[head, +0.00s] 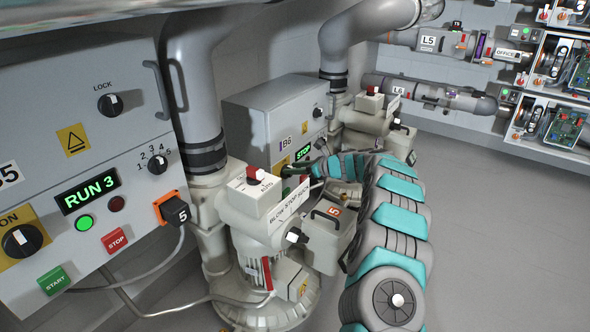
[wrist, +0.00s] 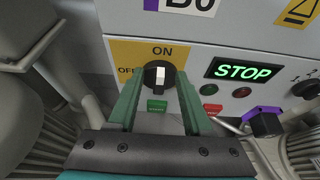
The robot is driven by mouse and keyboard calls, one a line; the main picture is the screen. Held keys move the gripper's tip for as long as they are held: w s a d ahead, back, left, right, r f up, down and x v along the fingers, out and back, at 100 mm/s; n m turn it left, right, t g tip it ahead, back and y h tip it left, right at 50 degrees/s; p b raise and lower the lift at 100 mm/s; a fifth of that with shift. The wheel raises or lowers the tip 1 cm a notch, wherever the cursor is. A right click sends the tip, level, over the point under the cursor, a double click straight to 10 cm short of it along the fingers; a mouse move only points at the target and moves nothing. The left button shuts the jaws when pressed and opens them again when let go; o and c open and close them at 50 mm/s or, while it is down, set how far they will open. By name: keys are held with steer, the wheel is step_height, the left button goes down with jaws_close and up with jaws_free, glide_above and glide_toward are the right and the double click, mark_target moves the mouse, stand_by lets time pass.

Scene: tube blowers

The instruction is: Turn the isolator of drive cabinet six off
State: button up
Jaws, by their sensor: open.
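Drive cabinet six (head: 262,125) stands beyond the nearer cabinet in the head view, with a B6 label and a lit STOP display. In the wrist view its grey front (wrist: 222,47) fills the top. The isolator (wrist: 158,77) is a black round knob on a yellow plate marked ON above and OFF to the left. Its white mark points up toward ON. My gripper (wrist: 160,86) is open, its two green fingers on either side of the knob. I cannot tell whether they touch it. In the head view my gripper (head: 290,172) is small at the cabinet front.
In the wrist view a green START button (wrist: 157,106) sits just below the knob, and a purple-collared plug (wrist: 264,122) is to the right. In the head view the number five blower (head: 262,215) stands close beside my arm. Floor (head: 490,230) at right is clear.

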jaws_close()
stand_by(0.4)
